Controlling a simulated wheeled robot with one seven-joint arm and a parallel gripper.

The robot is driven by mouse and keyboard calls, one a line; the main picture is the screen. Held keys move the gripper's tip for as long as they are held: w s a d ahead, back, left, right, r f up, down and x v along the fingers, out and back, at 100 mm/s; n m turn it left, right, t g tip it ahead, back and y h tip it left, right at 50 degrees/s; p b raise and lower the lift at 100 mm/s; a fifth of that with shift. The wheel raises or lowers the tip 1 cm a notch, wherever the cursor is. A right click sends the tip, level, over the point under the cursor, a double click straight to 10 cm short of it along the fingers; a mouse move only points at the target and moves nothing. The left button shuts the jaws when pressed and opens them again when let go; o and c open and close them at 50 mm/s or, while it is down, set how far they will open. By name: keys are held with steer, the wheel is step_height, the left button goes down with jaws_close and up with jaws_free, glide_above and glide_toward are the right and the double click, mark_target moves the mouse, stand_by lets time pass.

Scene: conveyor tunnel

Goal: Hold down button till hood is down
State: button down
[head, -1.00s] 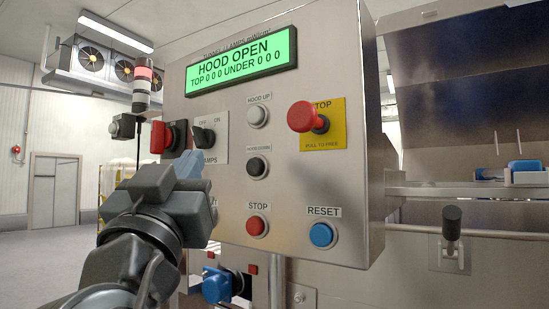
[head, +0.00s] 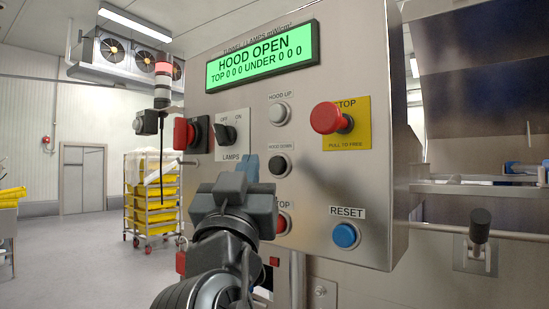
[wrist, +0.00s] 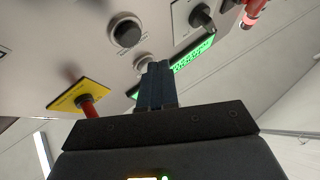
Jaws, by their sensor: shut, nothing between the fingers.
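The black HOOD DOWN button (head: 279,165) sits on the steel control panel (head: 385,190), below the pale HOOD UP button (head: 279,113). The black button also shows in the wrist view (wrist: 127,32). My gripper (head: 251,166) is shut and empty, its blue-grey fingers pointing at the panel just left of the black button. In the wrist view my fingertips (wrist: 158,66) appear beside the button, not over it; I see no contact. The green display (head: 263,57) reads HOOD OPEN. I cannot clearly make out the hood itself.
A red mushroom stop (head: 331,117) on a yellow plate juts out to the right. The LAMPS switch (head: 226,133) is to the left. A red STOP button (head: 282,223), partly behind my gripper, and a blue RESET button (head: 345,236) are below.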

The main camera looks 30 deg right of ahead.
mark_target(277, 165)
steer(key=shift+w+d, duration=0.25)
steer(key=shift+d, duration=0.4)
steer(key=shift+w+d, duration=0.2)
steer(key=shift+d, duration=0.4)
stand_by(1.2)
steer(key=shift+w+d+b, duration=0.1)
steer(key=shift+d+b, duration=0.25)
steer(key=shift+b, duration=0.05)
